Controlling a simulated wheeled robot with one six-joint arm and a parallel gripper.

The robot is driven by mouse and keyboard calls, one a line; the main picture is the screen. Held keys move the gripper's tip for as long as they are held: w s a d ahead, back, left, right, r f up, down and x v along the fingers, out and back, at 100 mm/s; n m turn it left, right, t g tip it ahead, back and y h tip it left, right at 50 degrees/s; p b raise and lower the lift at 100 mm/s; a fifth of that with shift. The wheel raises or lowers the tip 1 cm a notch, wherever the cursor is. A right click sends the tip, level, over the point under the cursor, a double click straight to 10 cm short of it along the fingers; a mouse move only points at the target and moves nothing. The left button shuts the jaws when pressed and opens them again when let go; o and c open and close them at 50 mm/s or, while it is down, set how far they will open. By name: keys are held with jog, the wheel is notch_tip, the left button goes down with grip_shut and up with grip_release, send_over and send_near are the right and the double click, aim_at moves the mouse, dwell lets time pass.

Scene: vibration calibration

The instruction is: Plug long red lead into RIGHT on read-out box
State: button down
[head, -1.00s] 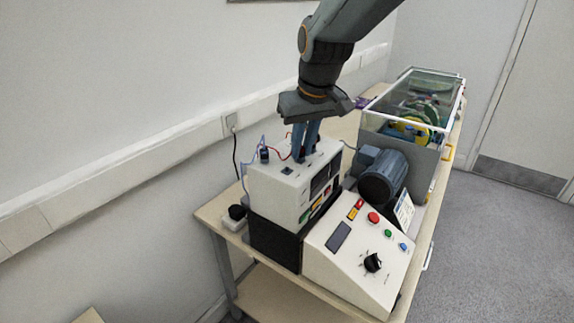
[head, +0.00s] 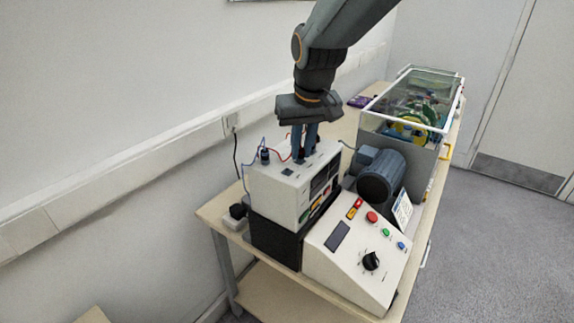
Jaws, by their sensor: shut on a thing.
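The read-out box (head: 277,190) is a cream box on a black base at the near left of the bench, with a dark panel on its right-facing side. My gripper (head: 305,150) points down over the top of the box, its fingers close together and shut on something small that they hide. A thin red lead (head: 281,152) runs in a loop on the left of my fingers above the box top. A blue lead rises from a dark plug (head: 264,155) on the box's left part. The RIGHT label and its socket cannot be made out.
A cream control panel (head: 337,262) with red, green and blue buttons stands in front. A blue-grey motor (head: 381,180) and a clear-covered case (head: 433,88) stand on the right. A wall trunking runs behind.

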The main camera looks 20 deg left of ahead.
jog(key=shift+s+a+f+m+h+p, duration=0.1)
jog(key=shift+m+h+p, duration=0.1)
jog(key=shift+m+p, duration=0.45)
jog(key=shift+s+m+h+p, duration=0.1)
jog(key=shift+m+h+p, duration=0.2)
jog(key=shift+m, duration=0.55)
jog(key=shift+m, duration=0.5)
jog(key=shift+m+t+h, duration=0.3)
jog(key=shift+m+h, duration=0.1)
jog(key=shift+m, duration=0.8)
jog(key=shift+w+a+m+h, duration=0.15)
jog(key=shift+m+h, duration=0.35)
jog(key=shift+m, duration=1.1)
jog(key=c, duration=1.6)
grip_release()
jog(key=shift+c, duration=0.2)
jog(key=shift+a, duration=0.1)
